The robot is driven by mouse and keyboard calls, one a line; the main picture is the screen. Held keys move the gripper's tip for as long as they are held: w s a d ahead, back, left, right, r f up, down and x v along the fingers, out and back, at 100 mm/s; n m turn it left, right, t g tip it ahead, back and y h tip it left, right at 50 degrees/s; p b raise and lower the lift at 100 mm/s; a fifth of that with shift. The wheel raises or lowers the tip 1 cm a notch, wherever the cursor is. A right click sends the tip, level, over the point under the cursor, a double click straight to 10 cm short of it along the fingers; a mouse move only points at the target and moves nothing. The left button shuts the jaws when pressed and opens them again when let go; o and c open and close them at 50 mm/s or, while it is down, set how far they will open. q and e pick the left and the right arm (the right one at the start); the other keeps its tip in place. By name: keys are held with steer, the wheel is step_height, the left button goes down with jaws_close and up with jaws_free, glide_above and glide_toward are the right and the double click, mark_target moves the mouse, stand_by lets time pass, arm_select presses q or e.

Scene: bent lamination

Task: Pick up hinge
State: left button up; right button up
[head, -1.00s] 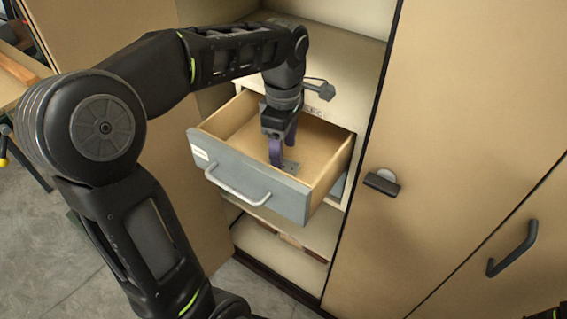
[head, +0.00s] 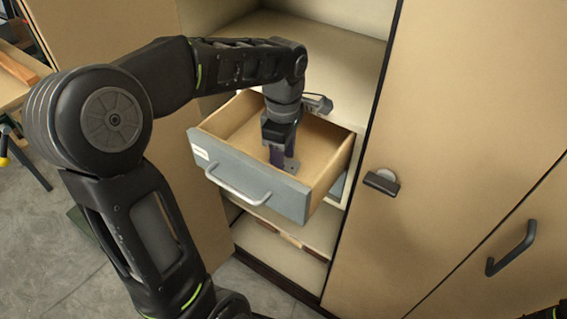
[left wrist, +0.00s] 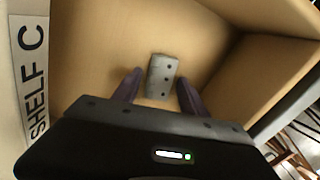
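The hinge (left wrist: 161,77) is a small grey metal plate with dark screw holes, lying on the floor of the open drawer (head: 262,187). In the head view the hinge (head: 291,166) shows just right of my gripper's fingertips. My left gripper (head: 277,158) reaches down into the drawer. In the left wrist view the left gripper's two purple fingers (left wrist: 155,88) are spread, one on each side of the hinge, with gaps between. It is open and holds nothing.
The drawer's front with its handle (head: 237,190) and its side walls stand close around my left gripper. A cabinet door (head: 450,120) is on the right. A "SHELF C" label (left wrist: 34,75) shows in the left wrist view.

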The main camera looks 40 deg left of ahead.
arm_select(q)
jaws_close()
stand_by(0.3)
step_height(320, 180, up, 7)
steer(key=shift+f, duration=0.1)
steer(key=shift+r+p, duration=0.9)
steer(key=shift+r, duration=0.75)
